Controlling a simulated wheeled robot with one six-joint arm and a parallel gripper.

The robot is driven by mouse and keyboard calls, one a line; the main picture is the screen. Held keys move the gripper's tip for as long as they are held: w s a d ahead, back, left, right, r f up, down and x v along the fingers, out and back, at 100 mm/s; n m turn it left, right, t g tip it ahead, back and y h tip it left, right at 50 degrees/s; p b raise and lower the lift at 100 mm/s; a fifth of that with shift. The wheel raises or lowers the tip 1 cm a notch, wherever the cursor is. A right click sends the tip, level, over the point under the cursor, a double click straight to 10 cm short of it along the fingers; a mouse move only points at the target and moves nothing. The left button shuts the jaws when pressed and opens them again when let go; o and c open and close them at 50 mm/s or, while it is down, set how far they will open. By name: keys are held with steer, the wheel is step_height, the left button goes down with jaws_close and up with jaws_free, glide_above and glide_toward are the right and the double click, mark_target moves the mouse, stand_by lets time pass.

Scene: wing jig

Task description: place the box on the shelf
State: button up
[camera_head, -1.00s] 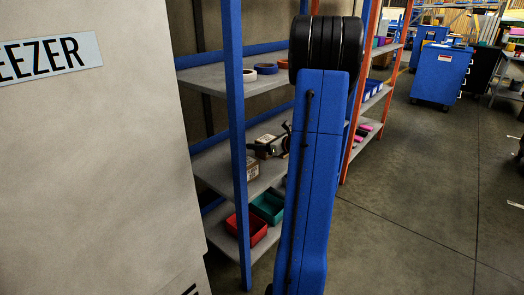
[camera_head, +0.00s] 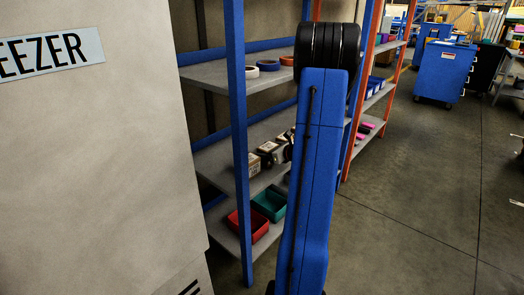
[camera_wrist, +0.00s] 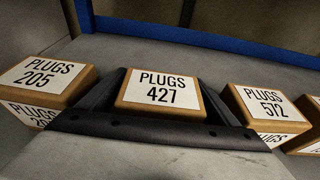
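My gripper (camera_wrist: 162,105) has its two black fingers against the left and right sides of a tan box labelled PLUGS 427 (camera_wrist: 160,91). The box is upright, label up, and in line with its neighbours at the shelf board (camera_wrist: 150,158). I cannot tell whether its underside touches the board. In the head view, my gripper is mostly hidden behind my blue arm, at the middle shelf (camera_head: 215,170) of the blue-post rack.
A PLUGS 205 box (camera_wrist: 42,78) stands close on the left, and a PLUGS 572 box (camera_wrist: 265,103) on the right. A blue rail (camera_wrist: 200,38) runs behind. Red (camera_head: 258,225) and green bins (camera_head: 270,204) sit below. A freezer (camera_head: 90,160) fills the left.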

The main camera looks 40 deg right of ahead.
steer(key=shift+r, duration=0.1)
steer(key=shift+s+r, duration=0.15)
steer(key=shift+s, duration=0.1)
steer(key=v, duration=1.1)
steer(key=shift+s, duration=0.25)
steer(key=shift+s, duration=0.1)
